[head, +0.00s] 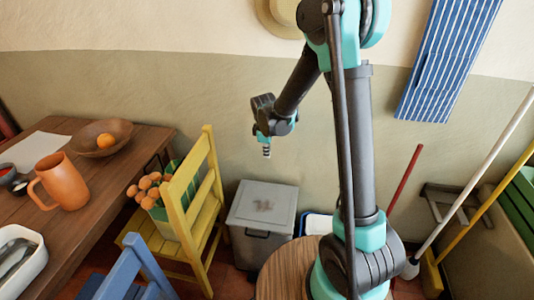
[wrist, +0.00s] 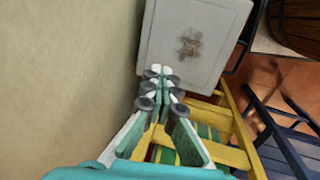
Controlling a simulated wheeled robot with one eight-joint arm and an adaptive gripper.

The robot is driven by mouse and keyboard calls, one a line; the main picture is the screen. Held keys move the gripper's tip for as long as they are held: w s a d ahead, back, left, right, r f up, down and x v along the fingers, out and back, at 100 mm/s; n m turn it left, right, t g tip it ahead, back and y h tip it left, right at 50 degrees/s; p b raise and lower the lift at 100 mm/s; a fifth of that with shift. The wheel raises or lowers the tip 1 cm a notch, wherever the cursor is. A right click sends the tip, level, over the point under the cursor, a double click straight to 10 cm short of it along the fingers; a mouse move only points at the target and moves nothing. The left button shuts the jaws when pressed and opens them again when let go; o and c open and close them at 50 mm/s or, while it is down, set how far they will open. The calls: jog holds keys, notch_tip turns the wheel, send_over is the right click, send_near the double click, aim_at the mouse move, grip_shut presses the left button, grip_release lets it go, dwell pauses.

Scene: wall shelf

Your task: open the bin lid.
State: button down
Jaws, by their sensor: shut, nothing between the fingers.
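The bin (head: 258,245) is a grey box on the floor against the wall, between the yellow chair and my arm's base. Its flat grey lid (head: 263,205) has a brown stain in the middle and lies closed on top. In the wrist view the lid (wrist: 190,75) fills the upper middle. My gripper (head: 266,152) hangs in the air above the bin, pointing down, apart from the lid. In the wrist view my gripper (wrist: 159,72) is shut with its fingertips together and empty, over the near part of the lid.
A wooden table (head: 100,205) is further left. A blue chair (head: 130,270) is in front. Brooms (head: 470,180) lean at the right. The wall (wrist: 60,80) is close beside my gripper.

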jog(key=c, duration=2.3)
grip_release()
jog(key=o, duration=0.7)
jog(key=v, duration=1.2)
